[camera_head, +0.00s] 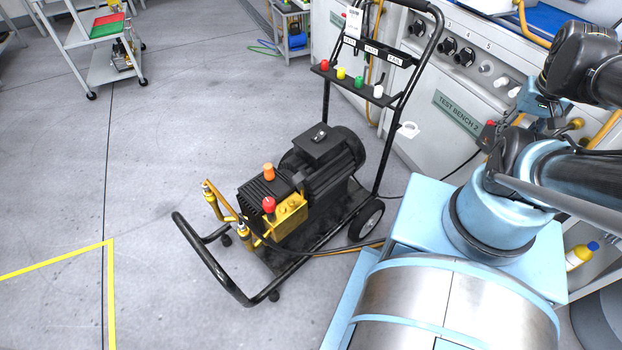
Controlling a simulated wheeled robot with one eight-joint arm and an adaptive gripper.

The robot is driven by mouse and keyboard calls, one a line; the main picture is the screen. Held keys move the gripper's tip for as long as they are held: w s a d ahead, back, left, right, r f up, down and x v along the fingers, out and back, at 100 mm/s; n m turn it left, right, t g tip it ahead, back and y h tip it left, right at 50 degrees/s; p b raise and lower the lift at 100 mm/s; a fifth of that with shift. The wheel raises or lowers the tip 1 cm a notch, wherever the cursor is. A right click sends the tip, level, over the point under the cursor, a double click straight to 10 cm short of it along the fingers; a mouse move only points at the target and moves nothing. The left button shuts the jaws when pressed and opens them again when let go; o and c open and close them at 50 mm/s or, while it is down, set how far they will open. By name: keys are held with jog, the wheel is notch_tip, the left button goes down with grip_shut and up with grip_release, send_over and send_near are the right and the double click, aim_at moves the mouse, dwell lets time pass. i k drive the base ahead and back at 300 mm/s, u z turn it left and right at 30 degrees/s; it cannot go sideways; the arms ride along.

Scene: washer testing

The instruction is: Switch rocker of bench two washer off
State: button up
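The washer is a black wheeled pressure washer with a black ribbed motor (345,160) and a brass-coloured pump block (288,214). It stands on the floor in front of the bench labelled TEST BENCH 2 (457,113). On top of the motor is a flat black box with a small switch, apparently the rocker (320,136). Its position, on or off, is too small to tell. My arm fills the right side, to the right of the washer and apart from the rocker. I cannot make out my gripper's fingers in this view.
The cart's tall black handle (327,105) rises behind the motor, with a rack of coloured nozzles (359,84). A hose (320,252) crosses the front of the frame. A grey trolley (108,60) stands far left. The floor (150,180) left of the washer is clear.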

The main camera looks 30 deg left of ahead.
aim_at(320, 136)
jog(key=u, duration=1.55)
